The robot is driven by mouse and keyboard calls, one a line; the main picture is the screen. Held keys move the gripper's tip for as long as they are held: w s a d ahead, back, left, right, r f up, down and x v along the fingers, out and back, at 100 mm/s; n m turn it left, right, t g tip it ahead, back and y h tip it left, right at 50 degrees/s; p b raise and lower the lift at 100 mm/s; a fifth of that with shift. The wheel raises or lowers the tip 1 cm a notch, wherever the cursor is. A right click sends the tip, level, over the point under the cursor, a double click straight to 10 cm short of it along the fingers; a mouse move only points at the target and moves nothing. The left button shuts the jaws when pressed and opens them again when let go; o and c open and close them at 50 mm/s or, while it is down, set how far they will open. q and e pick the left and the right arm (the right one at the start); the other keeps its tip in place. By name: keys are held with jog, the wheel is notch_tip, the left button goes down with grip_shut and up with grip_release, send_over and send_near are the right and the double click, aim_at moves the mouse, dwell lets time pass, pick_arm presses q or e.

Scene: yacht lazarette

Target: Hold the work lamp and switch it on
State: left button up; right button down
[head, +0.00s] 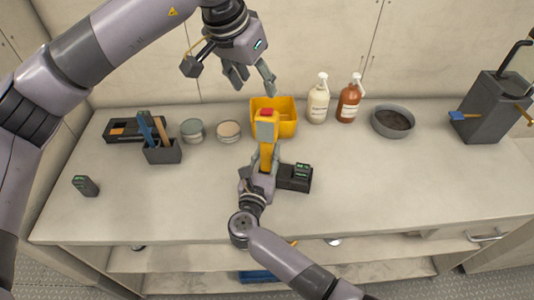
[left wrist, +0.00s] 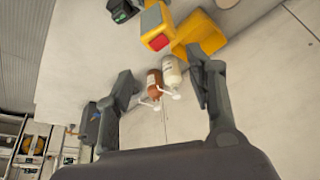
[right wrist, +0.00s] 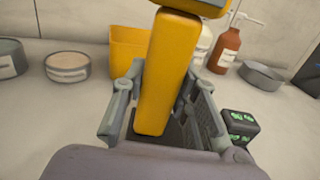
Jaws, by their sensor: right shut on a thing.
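The yellow work lamp (head: 266,156) stands roughly upright in my right gripper (head: 262,178), above the counter. The right wrist view shows the fingers closed around its yellow handle (right wrist: 158,80). A red switch (head: 267,112) tops its grey head; the red part also shows in the left wrist view (left wrist: 159,42). I cannot tell whether the lamp is lit. My left gripper (head: 251,80) is open and empty, above and behind the lamp, apart from it. Its two spread fingers show in the left wrist view (left wrist: 163,92).
A yellow bin (head: 287,112) stands behind the lamp, a black charger (head: 296,177) just right of my right gripper. Two pump bottles (head: 318,103) (head: 349,101) and a grey bowl (head: 393,121) stand right; tins (head: 228,131) and a tool holder (head: 162,153) left. The front right counter is clear.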

aim_at(270, 110)
pick_arm(q)
jog(key=shift+w+d, duration=0.1)
jog(key=shift+d, duration=0.15)
jog(key=shift+c, duration=1.2)
jog(key=shift+w+d+f+n+y, duration=0.15)
jog(key=shift+d+n+y, duration=0.2)
jog(key=shift+n, duration=0.35)
jog(key=shift+c, duration=0.7)
pick_arm(e)
jog(key=shift+a, duration=0.1)
pick_arm(q)
jog(key=n, duration=0.1)
jog(key=w+d+n+g+y, duration=0.1)
jog(key=d+n, duration=0.1)
jog(key=shift+w+r+n+g+y, duration=0.2)
jog(key=shift+w+n+g+y, duration=0.1)
jog(key=shift+n, duration=0.1)
jog(key=c, duration=0.4)
jog(key=shift+w+d+r+n+y, duration=0.1)
jog(key=shift+w+r+n+y, duration=0.25)
jog(key=shift+n, duration=0.75)
grip_shut()
jog(key=shift+w+f, duration=0.1)
jog(key=shift+f, duration=3.1)
jog(key=shift+f, duration=1.05)
jog(key=shift+r, duration=3.55)
